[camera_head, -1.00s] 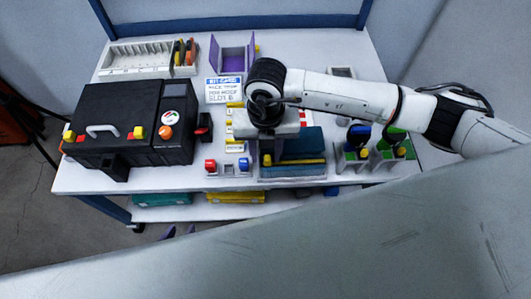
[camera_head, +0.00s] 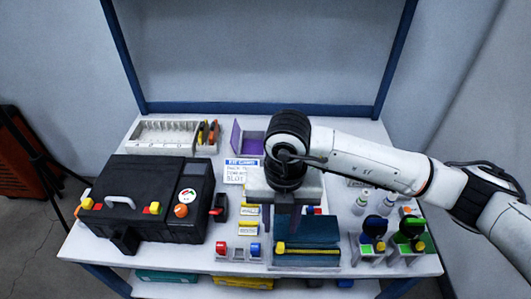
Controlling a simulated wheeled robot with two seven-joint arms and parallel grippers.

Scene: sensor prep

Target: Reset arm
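My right arm comes in from the right, and its black wrist hangs over the middle of the table (camera_head: 335,145). The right gripper (camera_head: 292,215) points down above the area behind a teal box with a yellow bar (camera_head: 306,258). Its fingers are mostly hidden under the wrist and the pale gripper body, so I cannot tell whether they are open or hold anything. My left gripper is not in view.
A black case (camera_head: 150,195) stands on the left. Behind are a white slotted rack (camera_head: 165,133), a purple holder (camera_head: 248,140) and a sign card (camera_head: 237,171). Stands with blue and green round-topped items (camera_head: 392,237) are at the right. Red and blue pieces sit near the front edge.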

